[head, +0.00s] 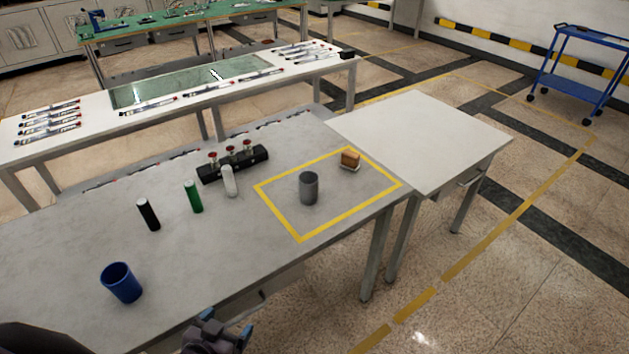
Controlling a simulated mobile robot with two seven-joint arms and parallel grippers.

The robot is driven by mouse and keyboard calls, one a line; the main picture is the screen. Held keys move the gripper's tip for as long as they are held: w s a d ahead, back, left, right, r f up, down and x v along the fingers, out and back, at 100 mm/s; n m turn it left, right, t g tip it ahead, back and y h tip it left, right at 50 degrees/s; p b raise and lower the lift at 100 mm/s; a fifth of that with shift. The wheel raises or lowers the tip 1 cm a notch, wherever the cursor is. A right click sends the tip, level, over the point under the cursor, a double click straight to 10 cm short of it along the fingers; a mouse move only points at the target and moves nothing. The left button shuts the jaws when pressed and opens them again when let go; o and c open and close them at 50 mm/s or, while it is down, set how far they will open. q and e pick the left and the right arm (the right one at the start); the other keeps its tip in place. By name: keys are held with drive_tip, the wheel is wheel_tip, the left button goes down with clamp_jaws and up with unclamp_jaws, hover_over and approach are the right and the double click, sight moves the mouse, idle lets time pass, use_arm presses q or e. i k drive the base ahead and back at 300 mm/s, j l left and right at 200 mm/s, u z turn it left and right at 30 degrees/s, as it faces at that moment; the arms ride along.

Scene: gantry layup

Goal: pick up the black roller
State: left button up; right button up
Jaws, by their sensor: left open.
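The black roller (148,214) is a short black cylinder with a pale top. It stands on the grey table (95,240) at the left, between the blue cup (121,283) and a green roller (193,197). A white roller (230,181) stands further right. My left gripper (226,324) shows at the bottom edge, at the table's front side. It is open, with nothing seen between its blue-tipped fingers, and well apart from the black roller. My right gripper is not in view.
A yellow taped rectangle (276,214) holds a grey cup (309,188) and a brown-topped block (350,160). A black rack (233,163) with red-topped pieces stands behind the rollers. A bare white table (420,140) adjoins on the right.

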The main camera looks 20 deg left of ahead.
sight(143, 206)
drive_tip(key=u, duration=1.65)
